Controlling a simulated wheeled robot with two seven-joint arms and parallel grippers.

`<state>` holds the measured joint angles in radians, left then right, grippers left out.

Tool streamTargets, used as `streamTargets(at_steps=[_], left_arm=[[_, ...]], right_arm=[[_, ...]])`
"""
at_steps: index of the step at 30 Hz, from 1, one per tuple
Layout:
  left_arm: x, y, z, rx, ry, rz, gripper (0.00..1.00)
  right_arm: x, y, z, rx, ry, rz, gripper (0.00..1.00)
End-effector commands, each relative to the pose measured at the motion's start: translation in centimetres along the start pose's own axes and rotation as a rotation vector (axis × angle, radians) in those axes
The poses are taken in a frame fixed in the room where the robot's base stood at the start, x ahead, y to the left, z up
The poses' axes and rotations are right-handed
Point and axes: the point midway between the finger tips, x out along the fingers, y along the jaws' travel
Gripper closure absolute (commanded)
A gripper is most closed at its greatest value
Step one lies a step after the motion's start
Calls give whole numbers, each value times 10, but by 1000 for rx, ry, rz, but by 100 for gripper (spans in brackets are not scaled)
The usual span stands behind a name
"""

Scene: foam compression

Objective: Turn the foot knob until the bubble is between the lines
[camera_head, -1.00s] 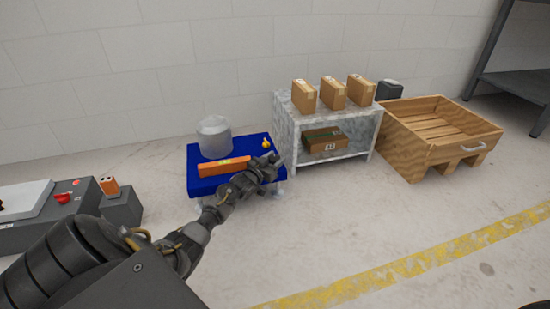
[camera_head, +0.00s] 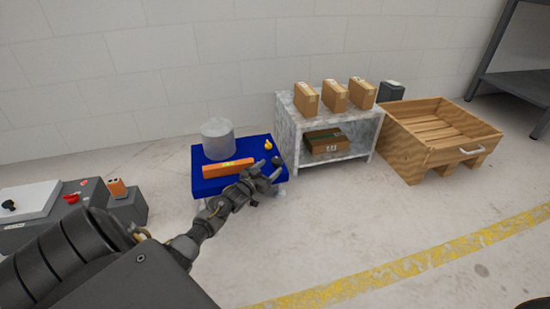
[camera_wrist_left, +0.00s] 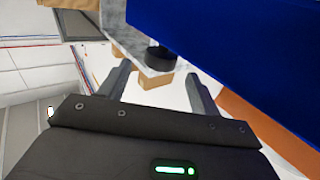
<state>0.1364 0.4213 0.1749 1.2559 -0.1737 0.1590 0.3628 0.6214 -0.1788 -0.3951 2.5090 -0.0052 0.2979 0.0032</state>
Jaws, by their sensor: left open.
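A blue platform (camera_head: 207,187) stands on the floor by the wall. An orange spirit level (camera_head: 228,168) lies along its front; its small yellow-green vial shows, but the bubble is too small to read. A black foot knob (camera_head: 276,161) sits at the platform's right side. It also shows in the left wrist view (camera_wrist_left: 159,55), beside the blue edge and beyond the space between my fingers. My left gripper (camera_head: 268,173) is open and empty, just in front of the knob and apart from it.
A clear cylinder (camera_head: 217,140) and a small yellow object (camera_head: 268,144) are on the platform. A grey shelf (camera_head: 287,126) with cardboard boxes and a wooden crate (camera_head: 400,142) stand to the right. A grey box (camera_head: 128,205) is at left. The floor in front is clear.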

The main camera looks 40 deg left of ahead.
Motion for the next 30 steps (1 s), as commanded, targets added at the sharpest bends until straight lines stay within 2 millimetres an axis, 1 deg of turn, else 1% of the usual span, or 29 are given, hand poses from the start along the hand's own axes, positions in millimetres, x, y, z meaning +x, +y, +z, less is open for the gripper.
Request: streamTargets(at_steps=[1,6,9,14,30], left_arm=[[-12,0,-5,0,-3,0,37],[-38,0,-3,-1,-1,0,37],[-47,0,-2,-1,-1,0,37],[-52,0,0,-1,2,0,37],[-52,0,0,5,1,0,37]], right_arm=[[12,1,4,1,-4,-1,64],[24,0,9,4,-9,-6,64],[28,0,10,5,-10,-10,64],[29,0,11,5,-11,-13,64],[30,-1,10,2,-3,-21,64]])
